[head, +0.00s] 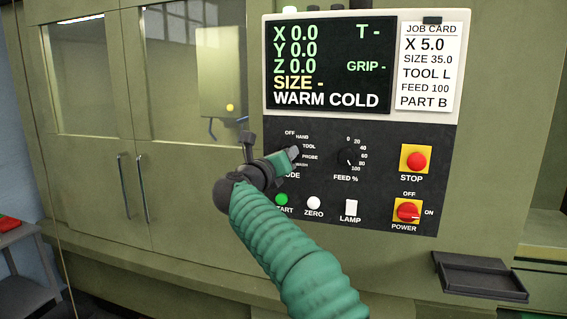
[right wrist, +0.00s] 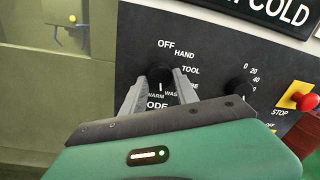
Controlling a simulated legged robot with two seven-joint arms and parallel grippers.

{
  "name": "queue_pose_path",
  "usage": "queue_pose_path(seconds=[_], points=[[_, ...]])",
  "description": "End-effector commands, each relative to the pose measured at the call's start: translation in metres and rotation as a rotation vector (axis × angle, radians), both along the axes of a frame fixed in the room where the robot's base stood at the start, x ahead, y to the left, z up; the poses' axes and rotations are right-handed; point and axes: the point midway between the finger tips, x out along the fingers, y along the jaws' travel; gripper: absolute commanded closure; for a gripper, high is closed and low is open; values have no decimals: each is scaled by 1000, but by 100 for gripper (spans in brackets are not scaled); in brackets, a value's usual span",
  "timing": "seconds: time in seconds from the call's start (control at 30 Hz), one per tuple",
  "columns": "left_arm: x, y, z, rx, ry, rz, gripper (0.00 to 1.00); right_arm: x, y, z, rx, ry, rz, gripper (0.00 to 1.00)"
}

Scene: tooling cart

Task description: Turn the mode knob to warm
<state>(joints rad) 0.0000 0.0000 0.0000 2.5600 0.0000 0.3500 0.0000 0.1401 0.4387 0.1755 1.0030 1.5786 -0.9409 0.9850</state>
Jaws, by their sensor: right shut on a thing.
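The mode knob (right wrist: 160,76) is a dark round knob on the black control panel, seen between my right gripper's fingers in the right wrist view. Its white mark points downward, towards the WARM and WASH labels; I cannot tell exactly which one it meets. My right gripper (right wrist: 158,90) is shut on the knob, one grey finger on each side. In the head view my right gripper (head: 292,154) is at the panel and hides the knob and part of the MODE label. My left gripper is in neither view.
The feed knob (head: 348,157) is just right of the gripper. Below are a green start button (head: 281,199), white zero button (head: 313,203) and lamp switch (head: 351,208). The red stop button (head: 416,161) and power switch (head: 407,211) are farther right. The display (head: 328,65) reads WARM COLD.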

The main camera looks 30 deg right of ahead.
Motion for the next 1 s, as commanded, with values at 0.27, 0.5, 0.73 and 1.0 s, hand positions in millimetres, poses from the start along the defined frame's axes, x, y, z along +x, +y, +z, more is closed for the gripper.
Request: queue_pose_path(seconds=[0.27, 0.5, 0.73, 1.0], points=[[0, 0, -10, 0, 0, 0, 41, 0, 0, 4, 102, -132, 5, 100], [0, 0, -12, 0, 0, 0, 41, 0, 0, 5, 145, -183, 5, 100], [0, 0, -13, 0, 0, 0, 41, -1, 0, 6, 156, -196, 5, 100], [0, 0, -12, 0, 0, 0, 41, -1, 0, 6, 154, -195, 5, 63]])
